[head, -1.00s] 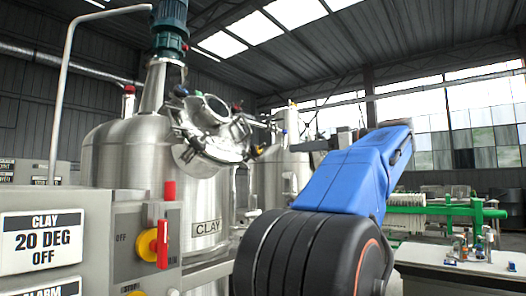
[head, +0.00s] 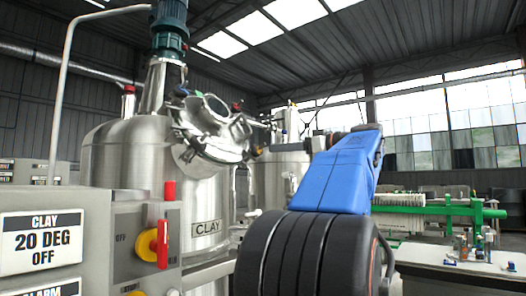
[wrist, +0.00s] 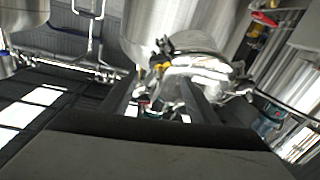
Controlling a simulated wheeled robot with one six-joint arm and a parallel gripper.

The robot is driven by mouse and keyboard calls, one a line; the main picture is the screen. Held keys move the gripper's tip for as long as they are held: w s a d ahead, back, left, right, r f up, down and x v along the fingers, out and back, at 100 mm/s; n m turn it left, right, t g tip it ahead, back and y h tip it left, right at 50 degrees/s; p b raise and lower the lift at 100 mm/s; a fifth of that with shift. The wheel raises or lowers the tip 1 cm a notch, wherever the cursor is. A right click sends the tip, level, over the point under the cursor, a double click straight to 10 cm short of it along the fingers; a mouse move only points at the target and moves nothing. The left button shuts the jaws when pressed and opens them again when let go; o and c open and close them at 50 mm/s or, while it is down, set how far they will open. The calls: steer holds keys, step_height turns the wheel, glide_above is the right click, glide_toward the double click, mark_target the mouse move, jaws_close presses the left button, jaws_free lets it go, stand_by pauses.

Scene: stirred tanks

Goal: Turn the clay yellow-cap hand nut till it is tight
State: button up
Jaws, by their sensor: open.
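The steel clay tank (head: 150,150) stands left of centre in the head view, its name plate on the front. Its tilted round hatch (head: 210,130) carries hand nuts with coloured caps around the rim. The yellow-cap hand nut is too small to make out surely in the head view; a small yellow spot (wrist: 166,65) shows at the hatch edge in the wrist view. My gripper (wrist: 158,82) is open, its two fingers pointing at the hatch, with nothing clearly held between them. In the head view it is small, right of the hatch; contact cannot be told.
A grey control panel (head: 90,228) with a red and yellow switch (head: 157,243) stands at the front left. A second steel tank (head: 279,178) is behind. A white bench (head: 455,258) with small items is at the right. A motor (head: 170,35) sits above the clay tank.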

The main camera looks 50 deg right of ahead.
mark_target(261, 150)
steer(key=shift+w+a, duration=0.25)
steer(key=shift+w, duration=1.15)
steer(key=shift+w+a, duration=0.2)
steer(key=shift+w, duration=1.15)
steer(key=shift+w+a, duration=0.25)
steer(key=shift+w, duration=1.15)
steer(key=c, duration=1)
